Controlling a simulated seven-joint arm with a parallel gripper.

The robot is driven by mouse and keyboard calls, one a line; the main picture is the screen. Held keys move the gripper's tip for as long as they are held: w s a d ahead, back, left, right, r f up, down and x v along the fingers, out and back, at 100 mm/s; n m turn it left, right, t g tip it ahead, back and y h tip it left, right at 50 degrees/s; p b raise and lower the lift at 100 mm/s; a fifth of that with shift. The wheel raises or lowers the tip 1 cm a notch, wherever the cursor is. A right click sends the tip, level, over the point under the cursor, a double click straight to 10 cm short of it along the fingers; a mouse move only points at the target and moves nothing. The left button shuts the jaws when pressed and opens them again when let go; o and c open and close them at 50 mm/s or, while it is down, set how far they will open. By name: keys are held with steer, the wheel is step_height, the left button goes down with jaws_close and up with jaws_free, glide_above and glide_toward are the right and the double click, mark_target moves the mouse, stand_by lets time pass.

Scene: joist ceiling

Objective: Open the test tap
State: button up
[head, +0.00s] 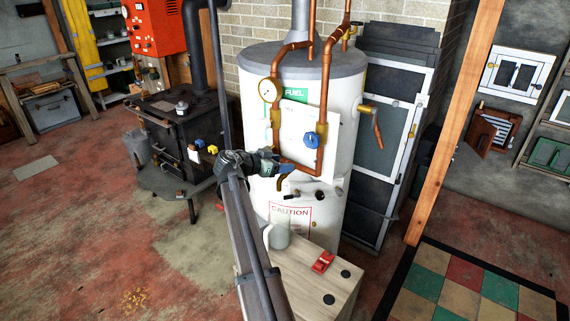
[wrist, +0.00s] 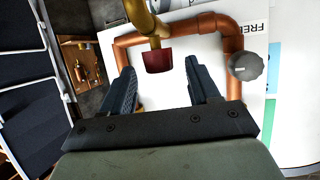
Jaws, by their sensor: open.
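A white tank (head: 262,130) with copper pipes stands mid-view in the head view. My gripper (head: 279,168) is at its front, near the lower bend of the pipes. In the wrist view my gripper (wrist: 160,72) is open, its two dark fingers apart and pointing at a white panel. A curved brass pipe with a dark red end (wrist: 159,61) shows between and just beyond the fingertips; I cannot tell whether they touch it. It may be the test tap, but no label confirms this. In the head view my gripper hides most of that spot.
A square-cornered copper pipe (wrist: 180,34) and a grey round knob (wrist: 246,66) lie close beyond the fingers. A blue valve handle (head: 312,137) and a gauge (head: 268,90) sit higher. A wooden-topped cabinet (head: 315,285) with a jug (head: 279,234) stands below. A stove (head: 185,130) is left.

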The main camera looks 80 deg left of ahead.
steer(key=shift+x, duration=1.25)
steer(key=c, duration=1)
steer(key=shift+o, duration=0.2)
steer(key=shift+d, duration=0.1)
